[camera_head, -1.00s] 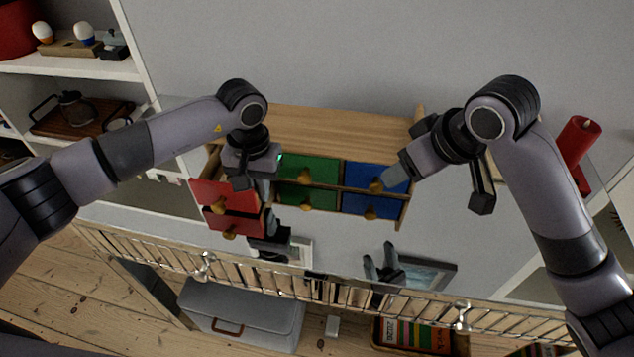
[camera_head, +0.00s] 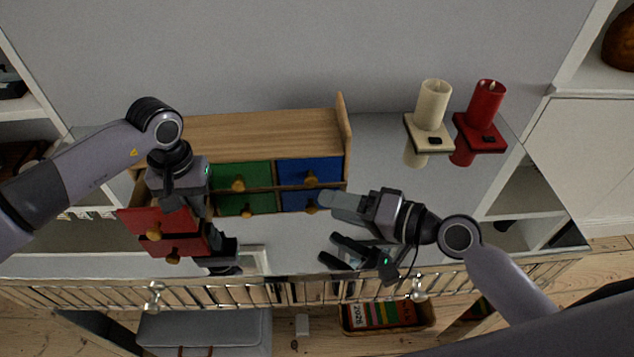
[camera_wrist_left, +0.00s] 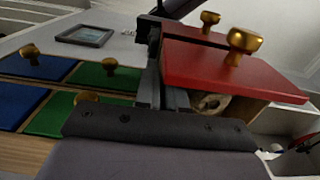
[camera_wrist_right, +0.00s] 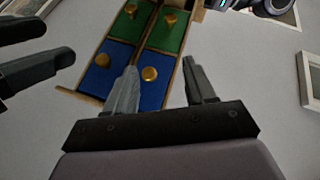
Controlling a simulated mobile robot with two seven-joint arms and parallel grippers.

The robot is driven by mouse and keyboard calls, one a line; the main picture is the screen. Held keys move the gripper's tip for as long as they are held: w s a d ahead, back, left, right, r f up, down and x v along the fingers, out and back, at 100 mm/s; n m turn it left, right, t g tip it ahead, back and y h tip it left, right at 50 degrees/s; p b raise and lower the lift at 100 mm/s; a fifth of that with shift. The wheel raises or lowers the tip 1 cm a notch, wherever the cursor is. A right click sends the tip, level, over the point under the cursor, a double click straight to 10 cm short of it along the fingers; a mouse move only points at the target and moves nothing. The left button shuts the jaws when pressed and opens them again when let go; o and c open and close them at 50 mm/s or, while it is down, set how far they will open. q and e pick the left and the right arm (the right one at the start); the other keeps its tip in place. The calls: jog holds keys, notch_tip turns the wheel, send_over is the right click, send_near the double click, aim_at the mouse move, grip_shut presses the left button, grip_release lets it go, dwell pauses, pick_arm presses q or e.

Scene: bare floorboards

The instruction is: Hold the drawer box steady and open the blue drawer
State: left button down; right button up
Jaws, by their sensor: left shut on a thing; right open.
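The wooden drawer box (camera_head: 262,130) has green drawers (camera_head: 245,175) in the middle and blue drawers on the right. The upper blue drawer (camera_head: 322,168) and lower blue drawer (camera_head: 294,201) look closed, with gold knobs. The red drawers (camera_head: 160,220) at the left stand pulled out. My left gripper (camera_head: 204,222) is shut on the side edge of a red drawer, also seen in the left wrist view (camera_wrist_left: 215,70). My right gripper (camera_head: 335,203) is open and empty near the lower blue drawer; in the right wrist view a blue drawer's knob (camera_wrist_right: 149,74) shows beyond its fingers.
A white candle (camera_head: 433,103) and a red candle (camera_head: 486,103) stand on holders to the right of the box. The glossy surface seems to mirror the candles and grippers. The area between the box and candles is clear.

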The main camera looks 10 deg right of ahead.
aim_at(314, 183)
jog(key=d+m+t, duration=0.1)
jog(key=d+f+m+t+h, duration=0.1)
jog(key=d+m, duration=0.1)
jog(key=d+m+t, duration=0.1)
jog(key=m, duration=0.1)
jog(key=shift+s+d+f+h, duration=0.2)
jog(key=shift+s+d+h, duration=0.1)
jog(key=shift+s, duration=0.1)
jog(key=x, duration=1.1)
jog(key=shift+w+a, duration=0.2)
jog(key=shift+w, duration=0.2)
